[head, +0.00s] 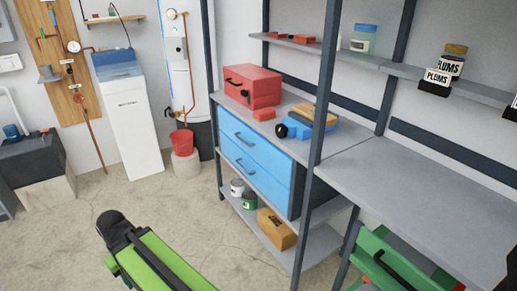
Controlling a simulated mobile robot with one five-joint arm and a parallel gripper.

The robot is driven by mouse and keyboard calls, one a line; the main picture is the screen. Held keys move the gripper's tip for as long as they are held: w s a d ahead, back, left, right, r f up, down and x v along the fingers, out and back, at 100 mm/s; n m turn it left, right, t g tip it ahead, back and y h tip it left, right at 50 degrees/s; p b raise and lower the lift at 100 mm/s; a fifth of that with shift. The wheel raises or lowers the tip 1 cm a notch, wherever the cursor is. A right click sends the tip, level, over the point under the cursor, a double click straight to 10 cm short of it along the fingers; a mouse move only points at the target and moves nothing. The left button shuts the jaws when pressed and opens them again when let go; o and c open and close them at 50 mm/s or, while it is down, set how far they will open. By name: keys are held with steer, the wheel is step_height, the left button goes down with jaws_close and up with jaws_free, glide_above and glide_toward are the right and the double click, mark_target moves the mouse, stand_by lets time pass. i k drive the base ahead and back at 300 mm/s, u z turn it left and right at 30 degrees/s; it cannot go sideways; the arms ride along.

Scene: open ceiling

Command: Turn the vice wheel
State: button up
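A blue tool (298,127) with a round black wheel or knob (281,130) on its left side sits on the grey worktop, near the shelf's upright post. It may be the vice, but it is too small to tell for sure. A tan wooden block (313,115) lies on or just behind it. A green and black part of my arm shows at the lower left, well apart from the blue tool. My gripper's fingers are not visible.
A red toolbox (252,85) and a small red block (264,114) share the worktop. Blue drawers (256,160) are below. A dark upright post (322,140) stands right of the blue tool. The right bench (430,190) is mostly bare. Open floor (140,200) lies at left.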

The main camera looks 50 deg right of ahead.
mark_target(281, 130)
steer(key=u, duration=0.05)
steer(key=k, duration=0.45)
steer(key=z, duration=0.7)
steer(key=i, duration=0.8)
steer(key=u, duration=1.6)
